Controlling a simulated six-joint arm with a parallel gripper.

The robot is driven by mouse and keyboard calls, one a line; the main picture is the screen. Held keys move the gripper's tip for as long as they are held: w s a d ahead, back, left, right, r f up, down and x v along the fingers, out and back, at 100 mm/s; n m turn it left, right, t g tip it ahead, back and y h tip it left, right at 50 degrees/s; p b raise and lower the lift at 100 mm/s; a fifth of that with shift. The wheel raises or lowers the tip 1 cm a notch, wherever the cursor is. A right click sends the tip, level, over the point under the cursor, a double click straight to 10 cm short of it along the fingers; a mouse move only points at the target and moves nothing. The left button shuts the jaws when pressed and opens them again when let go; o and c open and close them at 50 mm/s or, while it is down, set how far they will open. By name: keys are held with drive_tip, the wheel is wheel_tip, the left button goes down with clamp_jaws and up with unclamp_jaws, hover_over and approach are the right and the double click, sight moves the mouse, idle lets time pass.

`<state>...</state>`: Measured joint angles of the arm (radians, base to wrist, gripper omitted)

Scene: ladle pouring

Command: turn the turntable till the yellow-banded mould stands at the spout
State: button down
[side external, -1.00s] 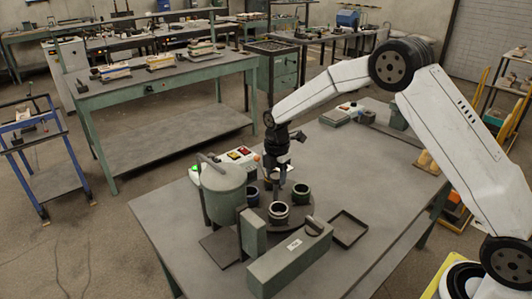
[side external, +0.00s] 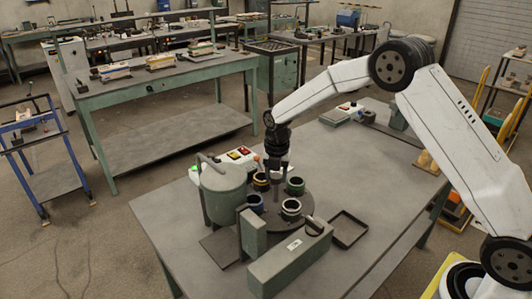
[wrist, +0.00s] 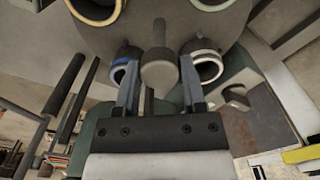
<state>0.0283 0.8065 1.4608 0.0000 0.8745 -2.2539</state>
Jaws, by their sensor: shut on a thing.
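The round dark turntable (side external: 274,216) carries several moulds. The yellow-banded mould (side external: 262,181) is at its back left, beside the grey-green pot (side external: 221,192); it also shows at the top left of the wrist view (wrist: 97,9). The blue-banded mould (side external: 254,203) is front left, the white-banded one (side external: 291,208) front right, the green-banded one (side external: 295,186) back right. My gripper (side external: 280,186) points down over the turntable. In the wrist view its fingers (wrist: 159,80) are shut on the turntable's dark knob (wrist: 158,68). I cannot clearly make out the spout.
A long grey-green box (side external: 289,262) stands in front of the turntable, and an empty dark tray (side external: 349,229) lies to its right. A control box with coloured buttons (side external: 239,155) stands behind the pot.

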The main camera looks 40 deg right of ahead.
drive_tip(key=shift+r+n, duration=0.1)
drive_tip(key=shift+n, duration=4.2)
drive_tip(key=shift+c, duration=0.9)
unclamp_jaws()
drive_tip(key=shift+r, duration=3.9)
